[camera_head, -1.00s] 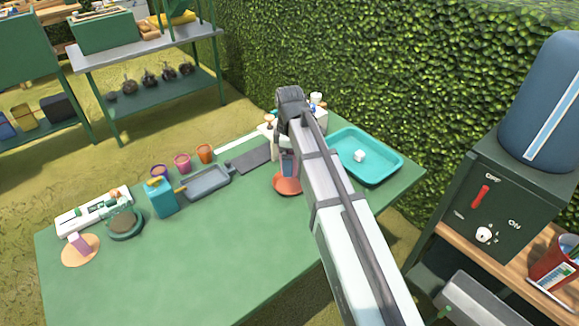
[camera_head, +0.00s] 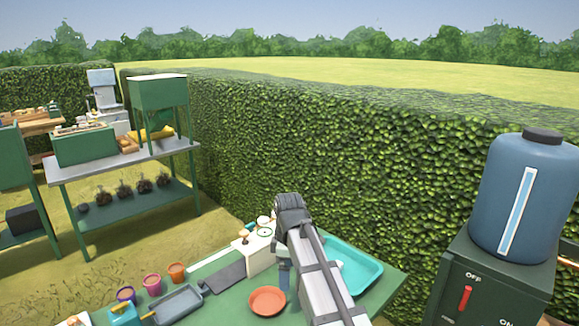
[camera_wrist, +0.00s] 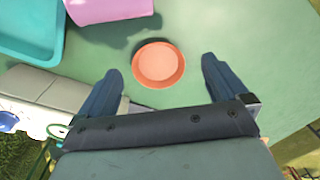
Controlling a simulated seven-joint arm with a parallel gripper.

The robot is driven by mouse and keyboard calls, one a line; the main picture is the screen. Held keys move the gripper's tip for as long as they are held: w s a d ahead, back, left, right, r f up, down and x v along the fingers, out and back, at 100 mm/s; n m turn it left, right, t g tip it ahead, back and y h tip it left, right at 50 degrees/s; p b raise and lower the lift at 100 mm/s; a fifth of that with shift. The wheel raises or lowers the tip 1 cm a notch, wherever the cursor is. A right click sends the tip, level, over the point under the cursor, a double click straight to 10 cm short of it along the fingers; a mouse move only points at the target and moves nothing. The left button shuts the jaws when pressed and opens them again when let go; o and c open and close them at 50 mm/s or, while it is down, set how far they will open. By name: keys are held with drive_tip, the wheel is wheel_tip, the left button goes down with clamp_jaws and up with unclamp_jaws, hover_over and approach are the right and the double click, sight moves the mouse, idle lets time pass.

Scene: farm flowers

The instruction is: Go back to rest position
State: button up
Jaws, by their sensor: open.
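My gripper (camera_head: 284,270) hangs above the green table at the end of my arm. In the wrist view my gripper (camera_wrist: 160,66) is open, with its two dark blue fingers spread and nothing between them. An orange round dish (camera_head: 267,300) stands on the table just left of and below my gripper in the head view. In the wrist view the dish (camera_wrist: 159,64) shows below and between the fingertips, apart from them. My arm hides part of the table and of the teal tray (camera_head: 368,272).
A white device (camera_head: 259,253) stands behind my gripper. Small pots (camera_head: 152,284) and a grey tray (camera_head: 179,303) sit on the left. A hedge (camera_head: 340,165) rises behind the table. A dark green box with a blue water tank (camera_head: 490,215) stands at right.

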drive_tip(key=s+d+f+m, duration=0.1)
drive_tip(key=s+d+f, duration=0.1)
drive_tip(key=d, duration=0.2)
drive_tip(key=s+d+f+m+g, duration=0.1)
drive_tip(key=s+d+f, duration=0.1)
drive_tip(key=d, duration=0.2)
drive_tip(key=s+d+f+m, duration=0.1)
drive_tip(key=s+d+f, duration=0.1)
drive_tip(key=d, duration=0.3)
drive_tip(key=shift+s+f+m+y, duration=0.2)
drive_tip(key=shift+s+m+y, duration=0.1)
drive_tip(key=shift+s+y, duration=0.15)
drive_tip(key=s+d+f+m+g+y, duration=0.1)
drive_tip(key=s+d+f+m, duration=0.2)
drive_tip(key=s+d+f, duration=0.35)
drive_tip(key=s+d+f+m+y, duration=0.1)
drive_tip(key=s+d+f+m, duration=0.2)
drive_tip(key=f, duration=1.1)
drive_tip(key=s+f+m, duration=0.4)
drive_tip(key=f, duration=1)
drive_tip(key=s+a+f+m+g+h, duration=0.1)
drive_tip(key=s+f, duration=0.4)
drive_tip(key=s, duration=0.6)
drive_tip(key=s+a+f+m+g+h, duration=0.1)
drive_tip(key=s+f, duration=0.4)
drive_tip(key=s, duration=0.5)
drive_tip(key=shift+s+a+m+g+h, duration=0.4)
drive_tip(key=shift+a+g+h, duration=0.15)
drive_tip(key=shift+a+g, duration=0.5)
